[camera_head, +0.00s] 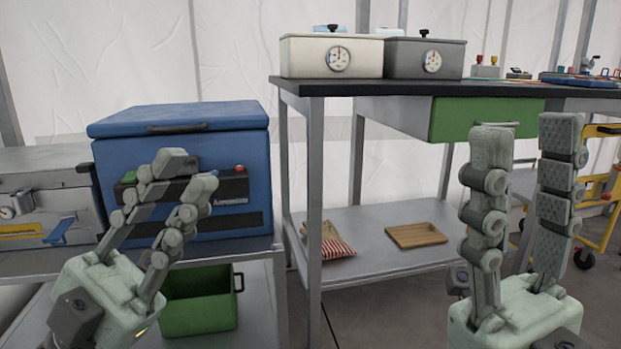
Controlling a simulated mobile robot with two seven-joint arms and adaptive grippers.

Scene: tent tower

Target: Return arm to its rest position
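My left gripper (184,180) is at the lower left, in front of the blue box (180,130) with a handle and a red button. Its two fingers are apart and bent toward the right, with nothing between them. My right gripper (526,140) is at the lower right, pointing up in front of the workbench's green drawer (470,118). Its fingers stand wide apart and nothing is between them. Both wrists show at the bottom of the view; the rest of each arm is out of view.
The dark-topped workbench (350,88) carries a white dial box (305,58) and a grey dial box (400,58). Its lower shelf holds a striped bag (338,249) and a wooden tray (416,235). A green bin (200,310) sits below the blue box. A yellow cart (603,190) stands at the right.

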